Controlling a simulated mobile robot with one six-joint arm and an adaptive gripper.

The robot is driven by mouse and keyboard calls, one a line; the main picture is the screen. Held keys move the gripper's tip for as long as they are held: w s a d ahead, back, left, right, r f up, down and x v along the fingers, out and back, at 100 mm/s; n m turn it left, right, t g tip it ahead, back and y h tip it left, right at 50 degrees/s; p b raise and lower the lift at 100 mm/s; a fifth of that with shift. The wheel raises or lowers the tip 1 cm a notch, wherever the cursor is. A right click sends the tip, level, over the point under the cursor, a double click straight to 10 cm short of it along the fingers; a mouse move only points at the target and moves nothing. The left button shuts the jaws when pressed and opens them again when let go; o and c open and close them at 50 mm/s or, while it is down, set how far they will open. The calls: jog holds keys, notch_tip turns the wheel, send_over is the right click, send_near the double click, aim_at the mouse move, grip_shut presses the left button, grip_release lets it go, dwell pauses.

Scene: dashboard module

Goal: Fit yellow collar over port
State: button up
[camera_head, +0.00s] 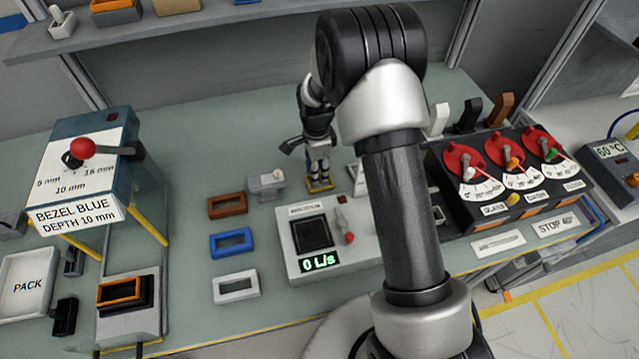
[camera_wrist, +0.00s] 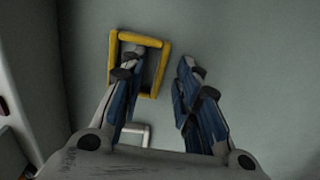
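The yellow collar (camera_head: 320,188) is a rectangular open frame lying on the grey-green bench, below my gripper (camera_head: 318,168) in the head view. In the wrist view the collar (camera_wrist: 112,58) is whole except where a finger covers it. My gripper (camera_wrist: 160,64) is open there: the left finger lies over the collar's opening and the right finger is outside its right side, with a gap between. Contact cannot be told.
Brown (camera_head: 227,205), blue (camera_head: 231,243) and white (camera_head: 236,286) frames lie in a column left of the module. A small grey fixture (camera_head: 266,184) stands left of the collar. A black console (camera_head: 520,180) with red dials is at right, a bezel stand (camera_head: 85,165) at left.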

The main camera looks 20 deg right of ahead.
jog(key=shift+c, duration=0.6)
grip_shut()
jog(key=shift+r, duration=0.15)
